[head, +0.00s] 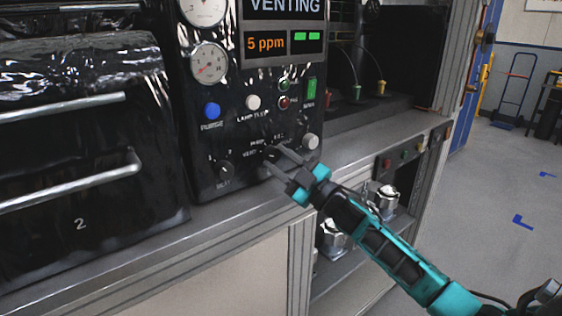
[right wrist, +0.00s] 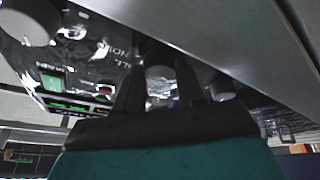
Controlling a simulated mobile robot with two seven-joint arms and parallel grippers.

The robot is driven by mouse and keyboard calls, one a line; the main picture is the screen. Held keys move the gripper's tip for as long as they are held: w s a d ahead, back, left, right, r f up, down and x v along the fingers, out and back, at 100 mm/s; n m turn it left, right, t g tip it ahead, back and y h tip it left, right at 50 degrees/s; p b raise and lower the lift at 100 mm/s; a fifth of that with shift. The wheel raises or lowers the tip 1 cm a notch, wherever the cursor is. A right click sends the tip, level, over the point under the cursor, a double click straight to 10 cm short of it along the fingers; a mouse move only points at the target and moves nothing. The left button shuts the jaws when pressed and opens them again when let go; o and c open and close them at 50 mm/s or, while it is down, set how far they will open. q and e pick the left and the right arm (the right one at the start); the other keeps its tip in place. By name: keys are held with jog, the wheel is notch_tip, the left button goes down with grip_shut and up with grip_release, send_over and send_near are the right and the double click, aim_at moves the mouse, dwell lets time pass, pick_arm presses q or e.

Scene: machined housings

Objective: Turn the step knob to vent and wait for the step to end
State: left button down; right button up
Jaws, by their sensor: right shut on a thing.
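The knob's pointer is too small and covered to read. My left gripper is not in view.
A blue button (head: 211,110), a white button (head: 253,102), a lower-left knob (head: 226,170) and a pale knob (head: 310,142) surround the step knob. A green switch (head: 310,89) is lit. A drawer unit with handles (head: 75,182) stands left; a grey ledge (head: 235,205) runs below.

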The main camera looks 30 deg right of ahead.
jog(key=o, duration=1)
jog(key=shift+o, duration=0.2)
jog(key=b+v, duration=0.1)
jog(key=v, duration=1.2)
jog(key=s+a+f+m+g+h, duration=0.2)
jog(key=a+f+m+h, duration=0.15)
jog(key=f, duration=0.55)
jog(key=s+a+f+m+g+h, duration=0.25)
jog(key=a+f+m, duration=0.2)
jog(key=f, duration=0.45)
jog(key=s+a+f+m+g+y, duration=0.1)
jog(key=s+a+f+g, duration=0.4)
jog(key=s+a+f, duration=0.4)
jog(key=a+f, duration=0.1)
jog(key=a, duration=0.3)
jog(key=shift+f+m+g+y, duration=0.25)
jog(key=shift+m+g+y, duration=0.05)
jog(key=shift+g, duration=0.05)
